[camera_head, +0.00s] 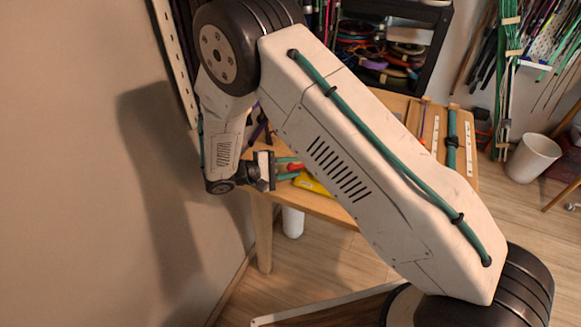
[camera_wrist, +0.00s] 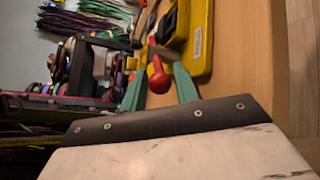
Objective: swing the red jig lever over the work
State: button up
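The red jig lever (camera_wrist: 159,81) shows in the wrist view as a rod with a round red knob. It stands at the yellow jig (camera_wrist: 201,40). My gripper (camera_wrist: 158,70) has its two green fingers apart, one on each side of the knob. I cannot tell whether either finger touches it. In the head view my gripper (camera_head: 289,168) points right at the table's left end. The red lever (camera_head: 295,167) shows between its fingertips, above the yellow jig (camera_head: 313,184). My arm hides much of the jig, and the work under the lever is not clear.
The wooden table (camera_head: 325,207) has boards with a teal strip (camera_head: 451,141) at its right. A dark rack of cord spools (camera_head: 372,70) stands behind. A white bin (camera_head: 533,157) is on the floor at right. The wall is close on the left.

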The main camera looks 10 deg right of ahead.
jog(key=v, duration=0.7)
jog(key=shift+a, duration=0.3)
